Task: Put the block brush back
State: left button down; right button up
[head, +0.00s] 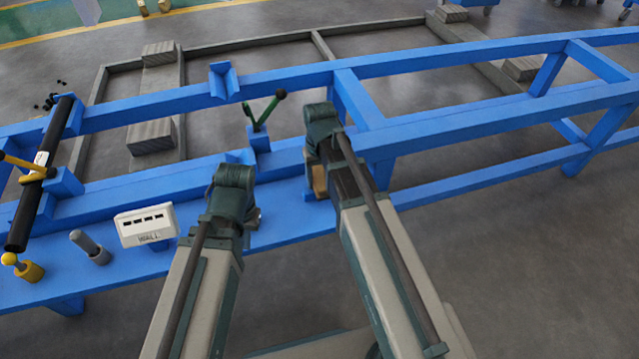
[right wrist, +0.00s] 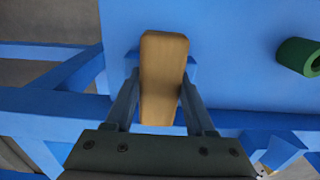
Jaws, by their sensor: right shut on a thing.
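The block brush is a tan wooden block (right wrist: 163,78) in the right wrist view, lying between the two fingers of my right gripper (right wrist: 163,100). The gripper is shut on it, over the blue surface. In the head view, a small tan part of the brush (head: 319,181) shows below my right gripper (head: 318,160), by the blue frame. Its bristles are not visible, and I cannot tell whether it touches the shelf. My left gripper (head: 250,215) is over the blue shelf (head: 200,260), right of the white label box. Its fingertips are mostly hidden by the arm.
A white box marked WALL (head: 147,225), a grey peg (head: 90,246) and a yellow-topped holder (head: 27,269) stand on the shelf. A black pipe (head: 30,200) lies across the frame at left. A green V-shaped tool (head: 264,112) stands between the arms. Blue rails (head: 460,65) extend right.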

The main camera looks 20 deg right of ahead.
aim_at(320, 176)
jog(key=shift+f, duration=0.2)
jog(key=o, duration=1.2)
jog(key=shift+r, duration=0.1)
jog(key=shift+r, duration=0.1)
notch_tip(320, 176, up, 12)
jog(key=p, duration=1.2)
jog(key=s+a+n+h, duration=0.1)
jog(key=s+a+n, duration=0.2)
jog(key=s+a, duration=0.7)
jog(key=s, duration=0.4)
jog(key=shift+s+a, duration=0.15)
jog(key=shift+a, duration=0.1)
jog(key=shift+r, duration=0.15)
